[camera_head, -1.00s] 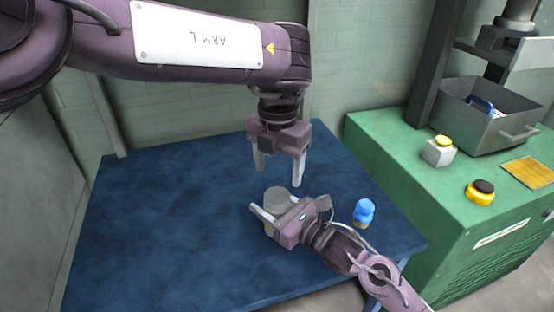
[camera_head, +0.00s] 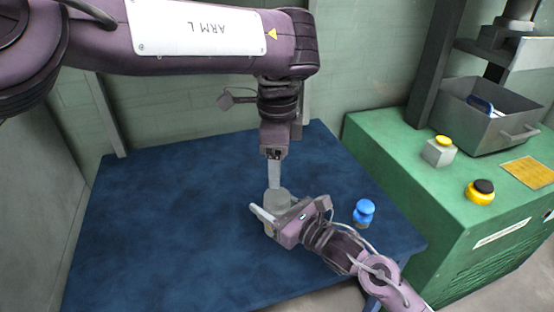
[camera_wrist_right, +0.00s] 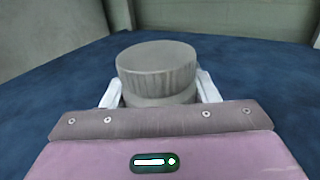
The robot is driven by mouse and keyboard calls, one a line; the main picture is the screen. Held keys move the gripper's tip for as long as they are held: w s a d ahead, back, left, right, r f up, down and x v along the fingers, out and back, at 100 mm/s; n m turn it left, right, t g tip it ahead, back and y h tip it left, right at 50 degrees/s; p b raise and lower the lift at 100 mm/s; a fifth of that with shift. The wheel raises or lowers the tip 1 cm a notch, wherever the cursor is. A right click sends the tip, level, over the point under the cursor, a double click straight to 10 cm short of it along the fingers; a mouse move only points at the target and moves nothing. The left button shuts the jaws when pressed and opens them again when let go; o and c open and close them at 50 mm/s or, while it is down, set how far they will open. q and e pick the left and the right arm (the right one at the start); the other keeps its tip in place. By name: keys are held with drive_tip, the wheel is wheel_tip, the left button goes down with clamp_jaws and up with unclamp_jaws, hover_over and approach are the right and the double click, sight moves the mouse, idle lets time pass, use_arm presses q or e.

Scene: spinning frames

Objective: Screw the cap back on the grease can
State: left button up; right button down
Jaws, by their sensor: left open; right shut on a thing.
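The grease can (camera_wrist_right: 160,99) stands upright on the blue table, a narrow band of it visible below its cap in the right wrist view. The wide grey cap (camera_wrist_right: 157,65) sits on top of the can and looks level; it also shows in the head view (camera_head: 278,196). How far it is threaded cannot be seen. My right gripper (camera_head: 270,222) is shut around the can, one white finger on each side. My left gripper (camera_head: 274,184) points down just above the cap. It is open and seen edge-on, so its fingers overlap; contact with the cap cannot be told.
A small blue-topped object (camera_head: 364,212) stands on the blue table (camera_head: 150,220), right of the can. The table's left side is clear. At right, a green machine (camera_head: 385,150) bears a grey bin (camera_head: 490,115) and yellow and black buttons. A wall closes the back.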

sight(277, 195)
idle(0.4)
use_arm(q)
drive_tip(key=shift+f, duration=4)
